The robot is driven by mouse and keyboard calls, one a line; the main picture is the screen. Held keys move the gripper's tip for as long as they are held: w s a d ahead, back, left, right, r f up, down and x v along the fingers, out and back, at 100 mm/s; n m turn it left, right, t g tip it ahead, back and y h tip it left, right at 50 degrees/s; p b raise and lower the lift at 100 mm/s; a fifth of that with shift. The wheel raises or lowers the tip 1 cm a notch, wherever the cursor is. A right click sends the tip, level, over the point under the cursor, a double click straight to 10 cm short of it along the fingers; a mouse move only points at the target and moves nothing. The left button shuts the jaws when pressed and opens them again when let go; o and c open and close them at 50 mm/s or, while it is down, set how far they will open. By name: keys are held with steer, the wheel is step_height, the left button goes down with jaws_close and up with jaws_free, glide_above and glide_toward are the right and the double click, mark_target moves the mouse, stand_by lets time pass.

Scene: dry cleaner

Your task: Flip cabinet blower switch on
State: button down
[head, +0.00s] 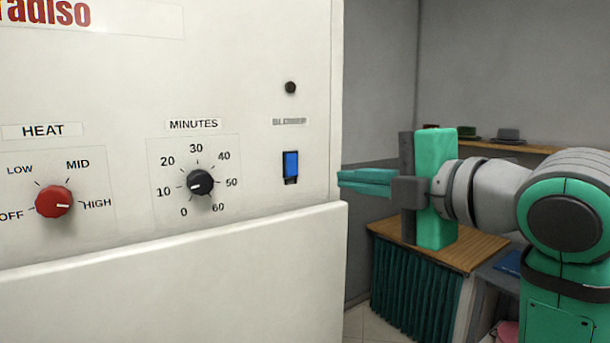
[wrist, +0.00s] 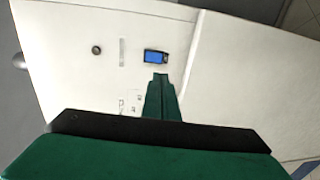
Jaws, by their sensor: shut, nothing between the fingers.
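The blower switch (head: 290,166) is a blue rocker in a dark frame on the white cabinet (head: 170,290), under the label BLOWER (head: 290,121). My gripper (head: 342,180) is shut and empty. In the head view its green fingers point left, at the cabinet's right edge, to the right of the switch at nearly its height. In the wrist view the switch (wrist: 156,57) lies just beyond the fingertips (wrist: 160,76). I see no contact, and the exact gap is hard to tell. Which way the rocker is tipped is too small to tell.
A small dark round indicator (head: 290,87) sits above the label. A black minutes dial (head: 200,182) and a red heat dial (head: 53,201) are to the left. Behind my arm are a wooden table (head: 480,250) with a green curtain and a shelf (head: 510,146) with hats.

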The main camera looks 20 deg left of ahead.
mark_target(293, 173)
steer(key=x, duration=1.4)
